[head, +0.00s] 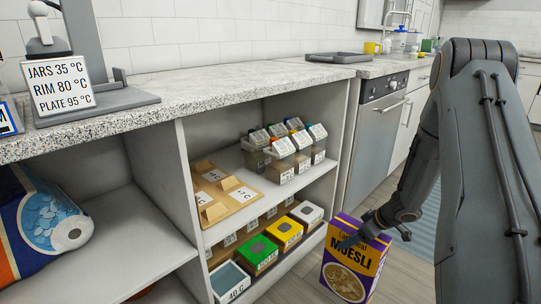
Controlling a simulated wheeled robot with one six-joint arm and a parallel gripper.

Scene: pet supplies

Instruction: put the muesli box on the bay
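The muesli box (345,278), purple and yellow with a bowl picture, is upright and slightly tilted at the lower middle right, in front of the shelving. My gripper (352,240) is at its upper part, with a dark finger across the front face. It looks shut on the box; the other finger is hidden. Whether the box touches the floor cannot be told. No bay is labelled as such; the left shelf compartment (95,258) has bare board beside a blue bag (48,222), and the right compartment (235,207) holds goods on two levels.
The speckled countertop (210,88) carries a temperature sign (58,86) and a dark tray (338,57). A dishwasher (378,120) stands right of the shelving.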

